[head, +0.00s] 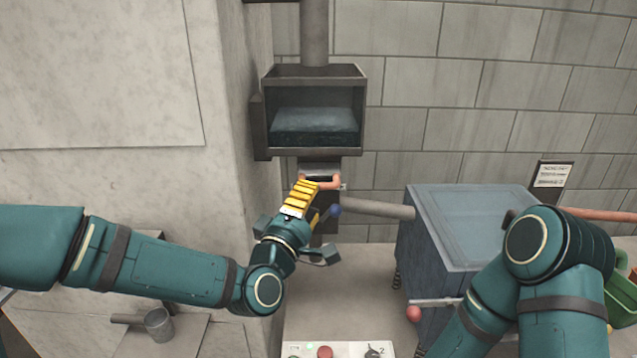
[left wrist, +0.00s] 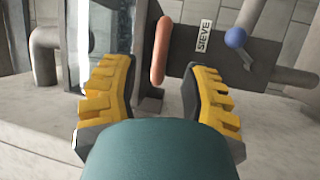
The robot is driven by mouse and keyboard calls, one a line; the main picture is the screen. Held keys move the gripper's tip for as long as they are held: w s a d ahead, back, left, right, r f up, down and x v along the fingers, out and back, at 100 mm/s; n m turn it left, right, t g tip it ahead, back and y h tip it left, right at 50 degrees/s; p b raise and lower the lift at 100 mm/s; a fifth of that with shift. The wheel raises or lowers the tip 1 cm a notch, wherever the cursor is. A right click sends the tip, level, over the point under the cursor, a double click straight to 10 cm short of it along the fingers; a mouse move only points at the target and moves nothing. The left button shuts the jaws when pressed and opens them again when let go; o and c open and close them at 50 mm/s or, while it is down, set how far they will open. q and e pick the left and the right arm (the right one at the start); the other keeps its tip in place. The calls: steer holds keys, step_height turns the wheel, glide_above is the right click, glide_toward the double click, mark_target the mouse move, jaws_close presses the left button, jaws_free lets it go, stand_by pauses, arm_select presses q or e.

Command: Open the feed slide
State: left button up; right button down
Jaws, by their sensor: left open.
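The feed slide has an orange bar handle (head: 322,184) under the glass-fronted hopper (head: 315,133). In the left wrist view the orange handle (left wrist: 160,50) stands ahead of the yellow fingers, between their lines and apart from them as far as I can tell. My left gripper (head: 314,199) is open and empty, just below and in front of the handle in the head view; its fingers partly hide the slide. It also shows in the left wrist view (left wrist: 157,90). My right arm shows at the right, but its gripper is not visible.
A blue-knobbed lever (left wrist: 236,38) sits beside a SIEVE label (left wrist: 204,36), close to the right finger. A grey pipe (head: 377,207) runs right towards a blue-grey box (head: 470,225). A red-knobbed rod (head: 414,313) and a button panel (head: 340,350) are lower down.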

mark_target(319, 175)
arm_select(q)
steer(key=x, duration=0.5)
jaws_close()
